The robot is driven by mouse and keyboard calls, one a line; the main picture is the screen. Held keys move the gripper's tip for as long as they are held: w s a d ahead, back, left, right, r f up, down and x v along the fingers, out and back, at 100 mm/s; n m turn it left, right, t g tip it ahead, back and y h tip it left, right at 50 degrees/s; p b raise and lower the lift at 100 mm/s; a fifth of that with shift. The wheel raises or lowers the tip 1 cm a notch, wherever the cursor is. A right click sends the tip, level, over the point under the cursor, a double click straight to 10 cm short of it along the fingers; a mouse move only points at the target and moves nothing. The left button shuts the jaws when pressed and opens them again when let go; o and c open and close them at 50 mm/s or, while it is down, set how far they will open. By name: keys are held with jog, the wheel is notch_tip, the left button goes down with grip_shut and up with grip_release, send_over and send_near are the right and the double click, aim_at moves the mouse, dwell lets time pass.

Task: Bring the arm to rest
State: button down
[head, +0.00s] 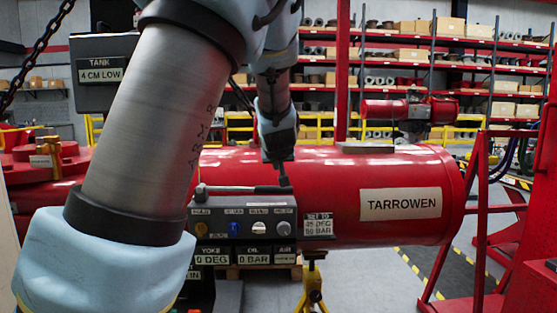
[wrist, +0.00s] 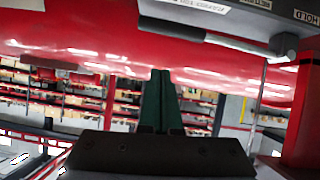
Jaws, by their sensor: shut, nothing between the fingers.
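My arm crosses the left and middle of the head view, and a large link hides part of the scene. My gripper (head: 284,181) points down just behind the control panel (head: 245,228), in front of the red cylinder. In the wrist view its two dark green fingers (wrist: 160,75) are pressed together with nothing between them. The panel has several knobs, labels reading 0 DEG and 0 BAR, and a grey-handled lever (head: 245,189) along its top. The lever also shows in the wrist view (wrist: 215,38). Any contact between gripper and panel cannot be told.
The large red TARROWEN cylinder (head: 335,165) lies behind the panel. A TANK box (head: 103,73) reading 4 CM LOW stands upper left. A red frame (head: 478,215) stands at right. A yellow stand (head: 313,288) is below. Shelves (head: 430,60) line the back.

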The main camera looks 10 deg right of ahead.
jog(key=s+a+f+g, duration=0.3)
jog(key=s+a+f, duration=0.2)
jog(key=s+a, duration=0.3)
jog(key=s+a+f+g+y, duration=0.1)
jog(key=s+a+f+g, duration=0.2)
jog(key=s+a+f, duration=0.2)
jog(key=s+a+f+g+y, duration=0.1)
jog(key=s+a+f+g, duration=0.3)
jog(key=s+a, duration=0.8)
notch_tip(320, 180, down, 2)
jog(key=shift+p, duration=0.45)
jog(key=c, duration=1.6)
grip_release()
